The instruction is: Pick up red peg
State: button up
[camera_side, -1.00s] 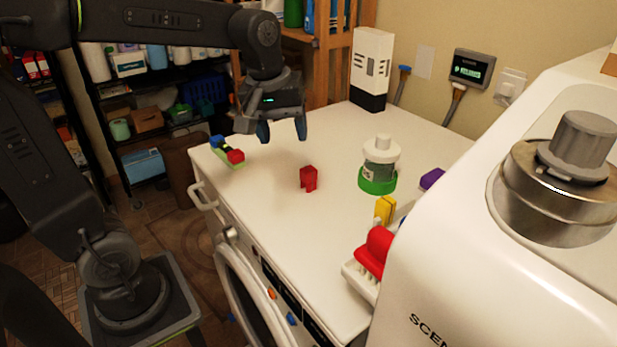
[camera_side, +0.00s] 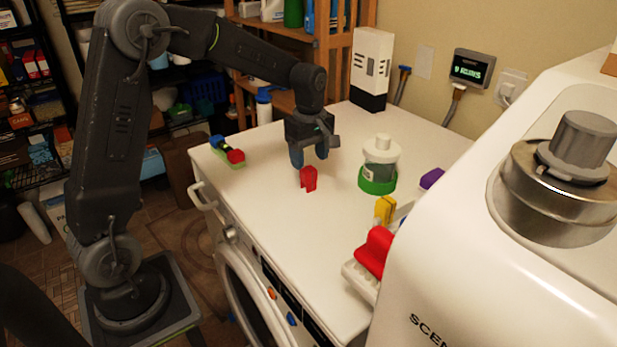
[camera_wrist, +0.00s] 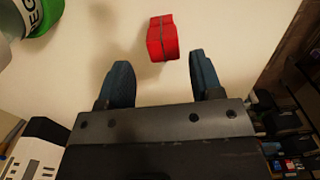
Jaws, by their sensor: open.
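The red peg (camera_side: 308,179) stands on the white top of the washing machine, near the middle. It also shows in the wrist view (camera_wrist: 163,38), just beyond and between the two fingertips. My gripper (camera_side: 309,158) is open and empty, with its blue-grey fingers pointing down. In the side view it hangs just behind and above the peg. In the wrist view my gripper (camera_wrist: 161,72) shows a clear gap between its fingers and does not touch the peg.
A green-and-white jar (camera_side: 379,165) stands right of the peg. A green block piece with red and blue parts (camera_side: 229,153) lies at left. A yellow piece (camera_side: 385,209), a purple piece (camera_side: 432,178) and a large red piece (camera_side: 374,251) are at right. A white box (camera_side: 371,68) stands behind.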

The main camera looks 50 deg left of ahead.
aim_at(310, 170)
jog(key=shift+s+d+f, duration=0.1)
jog(key=shift+d+f, duration=0.1)
jog(key=shift+f, duration=1.3)
jog(key=shift+s+d+f, duration=0.1)
jog(key=shift+d+f, duration=0.05)
jog(key=shift+f, duration=1.35)
jog(key=c, duration=1)
jog(key=shift+r, duration=0.15)
jog(key=shift+r, duration=0.7)
notch_tip(310, 170, up, 3)
jog(key=shift+f, duration=0.1)
jog(key=s+a+r, duration=0.2)
jog(key=a, duration=0.1)
jog(key=s+a+r, duration=0.2)
jog(key=a, duration=0.1)
jog(key=s+a+r, duration=0.2)
jog(key=s+a, duration=0.1)
jog(key=shift+s+a+r, duration=0.1)
jog(key=shift+r, duration=0.2)
